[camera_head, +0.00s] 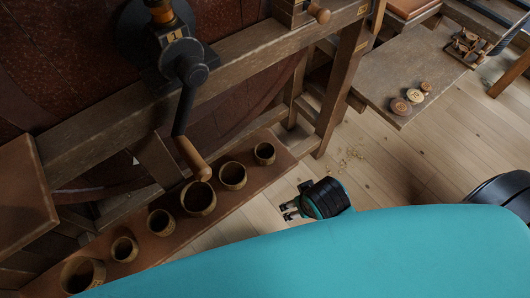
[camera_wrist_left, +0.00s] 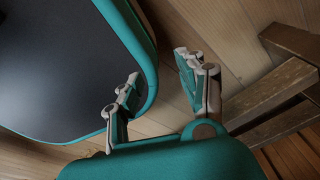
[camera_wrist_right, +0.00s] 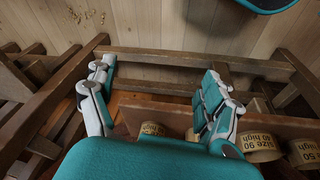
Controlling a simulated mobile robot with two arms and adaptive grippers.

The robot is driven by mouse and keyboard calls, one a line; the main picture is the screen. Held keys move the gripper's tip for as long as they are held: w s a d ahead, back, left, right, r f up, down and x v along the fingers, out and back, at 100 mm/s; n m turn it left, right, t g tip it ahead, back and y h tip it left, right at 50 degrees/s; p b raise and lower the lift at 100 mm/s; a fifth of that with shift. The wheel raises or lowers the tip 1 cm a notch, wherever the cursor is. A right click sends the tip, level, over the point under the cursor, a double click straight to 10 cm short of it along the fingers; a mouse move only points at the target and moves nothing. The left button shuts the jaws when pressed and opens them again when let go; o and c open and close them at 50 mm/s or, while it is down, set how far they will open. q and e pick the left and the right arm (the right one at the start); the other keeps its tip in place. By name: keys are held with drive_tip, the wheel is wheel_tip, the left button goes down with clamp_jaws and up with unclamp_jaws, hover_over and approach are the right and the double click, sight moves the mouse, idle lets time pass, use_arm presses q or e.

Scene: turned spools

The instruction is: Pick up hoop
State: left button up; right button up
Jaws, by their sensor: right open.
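Several tan hoops stand in a row on a long brown shelf (camera_head: 222,212) in the head view, from a small hoop (camera_head: 265,160) at the right end to a wide hoop (camera_head: 97,272) at the lower left. In the right wrist view, a hoop (camera_wrist_right: 262,147) carries a label reading "Size 90, 40 high". My right gripper (camera_head: 287,208) is right of the shelf and apart from the hoops. Its fingers (camera_wrist_right: 156,72) are spread and empty. My left gripper (camera_wrist_left: 157,68) shows only in its wrist view, with its fingers apart and nothing between them.
A crank with a wooden handle (camera_head: 193,158) hangs over the row. A wooden frame beam (camera_head: 110,132) runs behind the shelf. A side table (camera_head: 385,75) holds small round wooden pieces (camera_head: 401,106).

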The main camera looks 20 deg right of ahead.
drive_tip(key=w+a+r+m+t+h, duration=0.2)
drive_tip(key=w+a+m+h, duration=0.15)
drive_tip(key=a, duration=0.35)
drive_tip(key=m+t+h, duration=0.3)
drive_tip(key=m+t, duration=0.1)
drive_tip(key=t, duration=0.2)
approach(267, 145)
drive_tip(key=shift+w+d+f+p, duration=0.15)
drive_tip(key=shift+w+p, duration=0.2)
drive_tip(key=shift+w, duration=0.05)
drive_tip(key=shift+w+d+f+p, duration=0.1)
drive_tip(key=shift+w+p, duration=0.25)
drive_tip(key=p+x, duration=0.1)
drive_tip(key=x, duration=0.3)
drive_tip(key=shift+w+d+f, duration=0.1)
drive_tip(key=shift+d+f, duration=0.1)
drive_tip(key=shift+d, duration=0.15)
drive_tip(key=shift+w+d+f, duration=0.2)
drive_tip(key=shift+w+f, duration=0.05)
drive_tip(key=shift+w, duration=0.1)
use_arm(q)
drive_tip(key=shift+s+r, duration=0.3)
drive_tip(key=shift+r, duration=0.25)
drive_tip(key=shift+s+r, duration=0.25)
drive_tip(key=shift+r, duration=0.3)
use_arm(e)
drive_tip(key=c, duration=0.8)
